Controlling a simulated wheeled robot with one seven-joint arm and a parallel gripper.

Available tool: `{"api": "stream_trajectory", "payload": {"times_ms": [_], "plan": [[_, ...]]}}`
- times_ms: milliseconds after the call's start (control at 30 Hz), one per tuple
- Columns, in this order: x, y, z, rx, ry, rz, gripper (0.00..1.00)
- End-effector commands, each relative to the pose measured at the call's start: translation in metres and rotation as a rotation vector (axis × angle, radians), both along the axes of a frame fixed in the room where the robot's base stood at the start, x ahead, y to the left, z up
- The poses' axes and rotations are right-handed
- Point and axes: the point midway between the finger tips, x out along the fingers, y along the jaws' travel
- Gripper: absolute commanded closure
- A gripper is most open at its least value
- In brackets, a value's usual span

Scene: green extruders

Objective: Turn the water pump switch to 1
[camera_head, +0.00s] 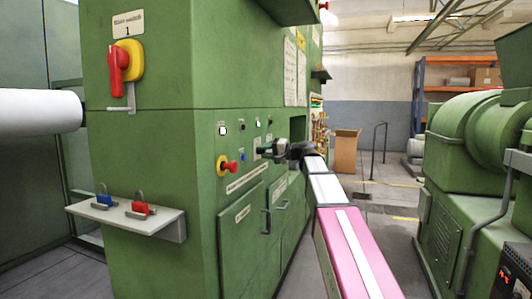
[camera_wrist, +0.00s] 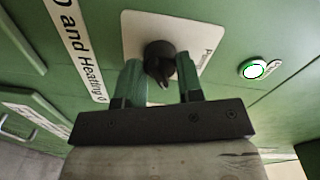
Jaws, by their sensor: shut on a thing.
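The water pump switch is a black rotary knob (camera_wrist: 159,52) on a white plate (camera_wrist: 187,27) on the green panel, seen in the wrist view. Lettering on the plate is only partly legible. My gripper (camera_wrist: 160,74) has its two green fingers on either side of the knob and is shut on it. The knob's pointed end shows between the fingers, toward the gripper. The 0 and 1 marks cannot be made out. In the head view my gripper (camera_head: 268,148) reaches the panel and hides the knob; a strip of the white plate (camera_head: 257,148) shows.
A white round button (camera_wrist: 252,70) is right of the plate. In the head view, a red emergency knob (camera_head: 229,168) sits left of my gripper. A red main switch (camera_head: 119,67) and a shelf with padlocks (camera_head: 165,226) are further left. A green machine (camera_head: 465,140) stands right.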

Motion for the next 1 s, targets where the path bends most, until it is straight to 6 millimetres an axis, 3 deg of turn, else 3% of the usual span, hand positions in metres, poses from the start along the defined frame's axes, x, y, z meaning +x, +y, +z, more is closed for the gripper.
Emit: {"api": "stream_trajectory", "payload": {"times_ms": [467, 500, 567, 867, 1000], "plan": [[0.000, 0.000, 0.000, 0.006, 0.015, -0.001, 0.90], [0.000, 0.000, 0.000, 0.006, 0.015, -0.001, 0.60], [0.000, 0.000, 0.000, 0.006, 0.015, -0.001, 0.41], [0.000, -0.001, 0.000, 0.005, 0.014, -0.001, 0.41], [-0.005, -0.010, 0.000, 0.005, 0.013, -0.002, 0.41]]}}
